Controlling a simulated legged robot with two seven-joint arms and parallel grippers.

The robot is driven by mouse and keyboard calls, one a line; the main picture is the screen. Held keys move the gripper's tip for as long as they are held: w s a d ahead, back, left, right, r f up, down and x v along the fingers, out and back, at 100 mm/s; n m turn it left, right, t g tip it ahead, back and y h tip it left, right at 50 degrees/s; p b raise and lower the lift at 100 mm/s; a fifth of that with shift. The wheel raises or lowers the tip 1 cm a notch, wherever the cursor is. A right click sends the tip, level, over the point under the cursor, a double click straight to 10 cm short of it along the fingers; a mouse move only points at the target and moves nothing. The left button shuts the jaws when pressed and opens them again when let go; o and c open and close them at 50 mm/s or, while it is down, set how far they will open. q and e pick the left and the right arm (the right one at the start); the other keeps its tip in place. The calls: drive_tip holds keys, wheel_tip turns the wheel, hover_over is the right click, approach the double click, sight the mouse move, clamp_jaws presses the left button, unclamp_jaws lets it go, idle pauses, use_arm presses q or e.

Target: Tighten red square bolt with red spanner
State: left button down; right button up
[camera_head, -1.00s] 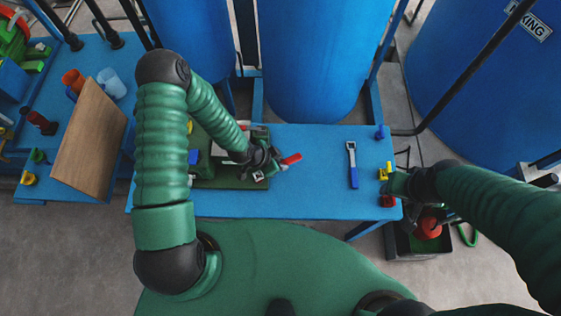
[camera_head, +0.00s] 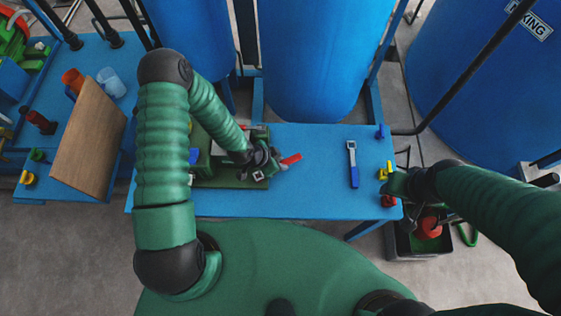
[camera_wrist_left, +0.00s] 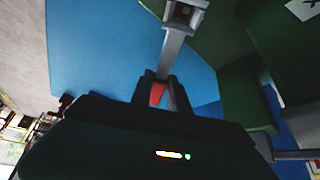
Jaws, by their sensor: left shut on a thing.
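The red spanner has a red handle (camera_head: 290,159) and a grey shaft with a square ring head (camera_head: 259,175). My left gripper (camera_head: 268,163) is shut on the spanner above the dark green board (camera_head: 230,183) on the table. The left wrist view shows the spanner's ring head (camera_wrist_left: 184,14) ahead of the fingers, with the red handle (camera_wrist_left: 157,94) between them. I cannot make out the red square bolt or tell whether the ring is around it. My right gripper (camera_head: 393,184) hangs at the table's right edge; its jaws are unclear.
A blue-handled spanner (camera_head: 352,164) lies on the blue table (camera_head: 315,190), right of centre. Small yellow (camera_head: 384,172), blue and red pieces sit along its right edge. Blue tanks (camera_head: 325,60) stand behind. A dark bin (camera_head: 408,242) stands below at right. The table's middle is clear.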

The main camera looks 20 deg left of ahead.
use_arm(q)
drive_tip(key=shift+f+b, duration=0.8)
drive_tip(key=shift+f, duration=0.25)
drive_tip(key=c, duration=1.2)
unclamp_jaws()
drive_tip(key=shift+r, duration=0.1)
drive_tip(key=shift+o, duration=0.2)
drive_tip(key=p+v, duration=0.2)
drive_tip(key=v, duration=1.4)
drive_tip(key=shift+s+a+r, duration=0.2)
drive_tip(key=shift+r, duration=0.05)
